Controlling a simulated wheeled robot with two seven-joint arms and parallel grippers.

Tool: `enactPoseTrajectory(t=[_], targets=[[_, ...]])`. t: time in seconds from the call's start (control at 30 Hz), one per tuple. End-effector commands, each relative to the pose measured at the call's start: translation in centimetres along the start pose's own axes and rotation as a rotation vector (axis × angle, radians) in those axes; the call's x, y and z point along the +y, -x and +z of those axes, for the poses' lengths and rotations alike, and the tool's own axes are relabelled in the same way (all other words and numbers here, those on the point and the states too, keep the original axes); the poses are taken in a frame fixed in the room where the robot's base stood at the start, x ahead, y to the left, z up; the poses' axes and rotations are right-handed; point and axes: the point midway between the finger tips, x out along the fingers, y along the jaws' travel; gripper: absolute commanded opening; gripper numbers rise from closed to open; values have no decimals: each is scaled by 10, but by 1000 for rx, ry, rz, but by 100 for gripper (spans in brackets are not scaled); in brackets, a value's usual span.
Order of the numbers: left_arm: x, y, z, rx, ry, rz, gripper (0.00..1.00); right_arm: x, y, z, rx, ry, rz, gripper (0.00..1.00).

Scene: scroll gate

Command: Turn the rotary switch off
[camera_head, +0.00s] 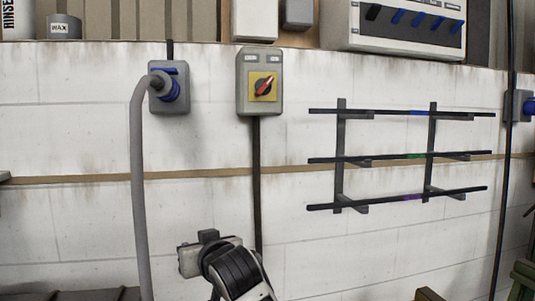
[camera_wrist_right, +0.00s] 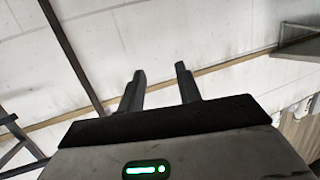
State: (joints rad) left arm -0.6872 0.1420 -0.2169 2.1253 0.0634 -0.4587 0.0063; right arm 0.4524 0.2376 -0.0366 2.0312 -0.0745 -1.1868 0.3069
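The rotary switch is a grey box (camera_head: 259,100) on the white wall, with a yellow plate (camera_head: 254,78) and a red-orange knob (camera_head: 265,86). The knob is tilted diagonally, from lower left to upper right. My right arm comes in at the bottom middle of the head view, well below the switch and slightly left of it. In the right wrist view my right gripper (camera_wrist_right: 160,78) has its two dark fingers apart, with nothing between them. The switch cannot be made out in that view. My left gripper is not in view.
A blue-and-grey socket (camera_head: 180,98) with a thick grey cable (camera_head: 138,170) is left of the switch. A dark wall rack (camera_head: 341,150) juts out at the right. A dark conduit (camera_head: 256,180) runs down from the switch. A panel box (camera_head: 350,40) is above.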

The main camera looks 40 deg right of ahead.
Motion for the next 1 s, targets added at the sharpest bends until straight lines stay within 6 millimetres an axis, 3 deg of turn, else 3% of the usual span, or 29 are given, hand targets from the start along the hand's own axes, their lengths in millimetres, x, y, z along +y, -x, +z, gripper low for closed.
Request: enactPoseTrajectory(t=[0.03,0.2,0.3,0.4,0.53,0.67,0.83,1.0], targets=[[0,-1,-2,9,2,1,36,13,5,-49,56,-52,39,34],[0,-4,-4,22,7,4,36,59,49,-173,179,-262,146,34],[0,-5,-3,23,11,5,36,86,89,-229,241,-398,182,34],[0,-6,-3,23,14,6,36,107,128,-267,287,-522,198,34],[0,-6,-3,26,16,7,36,126,166,-295,324,-637,201,34],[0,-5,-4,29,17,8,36,135,184,-306,337,-695,199,34],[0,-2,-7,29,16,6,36,140,175,-311,335,-706,200,34],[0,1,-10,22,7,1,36,150,144,-320,333,-704,202,34]])
